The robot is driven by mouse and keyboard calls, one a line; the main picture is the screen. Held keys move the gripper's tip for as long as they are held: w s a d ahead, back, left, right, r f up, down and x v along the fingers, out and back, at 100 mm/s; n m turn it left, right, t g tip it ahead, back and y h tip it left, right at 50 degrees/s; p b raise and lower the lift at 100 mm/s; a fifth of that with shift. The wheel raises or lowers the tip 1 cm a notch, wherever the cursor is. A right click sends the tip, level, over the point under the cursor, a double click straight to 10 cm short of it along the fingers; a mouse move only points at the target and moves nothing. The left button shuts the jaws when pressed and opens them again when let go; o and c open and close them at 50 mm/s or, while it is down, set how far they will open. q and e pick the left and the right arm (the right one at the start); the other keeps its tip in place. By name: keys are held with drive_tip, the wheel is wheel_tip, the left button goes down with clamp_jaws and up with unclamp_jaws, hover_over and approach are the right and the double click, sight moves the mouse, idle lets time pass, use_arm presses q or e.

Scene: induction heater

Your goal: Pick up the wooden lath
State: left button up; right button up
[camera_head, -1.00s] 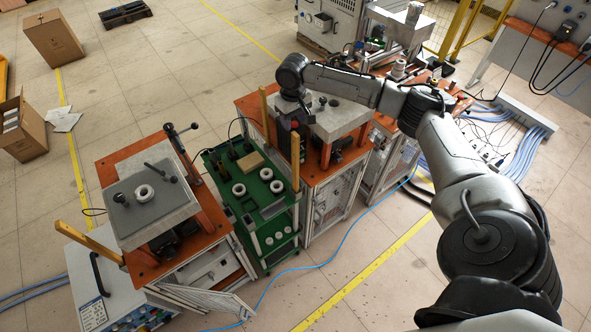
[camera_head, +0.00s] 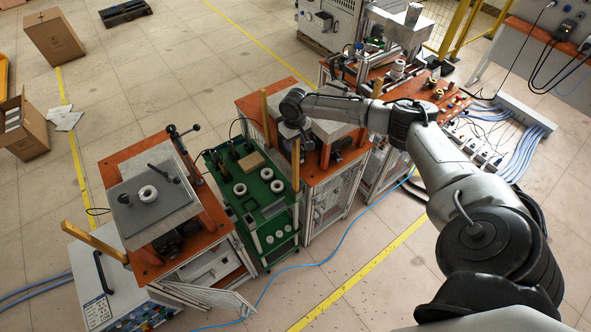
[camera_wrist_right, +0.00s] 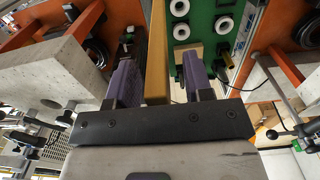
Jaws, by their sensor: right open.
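The wooden lath (camera_head: 296,170) is a slim yellow-brown upright strip at the right edge of the green tool cart. In the right wrist view the lath (camera_wrist_right: 157,50) runs between the two purple fingers of my right gripper (camera_wrist_right: 160,78). The fingers are open, with a gap on the finger sides; the lath looks nearer the left finger. In the head view my right gripper (camera_head: 294,132) is at the lath's upper end, which the wrist partly hides. My left gripper is not in view.
The green cart (camera_head: 253,213) carries white rings and a wooden block. A second similar lath (camera_head: 265,117) stands behind, and another (camera_head: 93,243) is at the left machine. Orange-topped machines with grey slabs (camera_head: 155,195) stand close on both sides.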

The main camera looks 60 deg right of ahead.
drive_tip(key=shift+f, duration=0.1)
clamp_jaws()
idle(0.4)
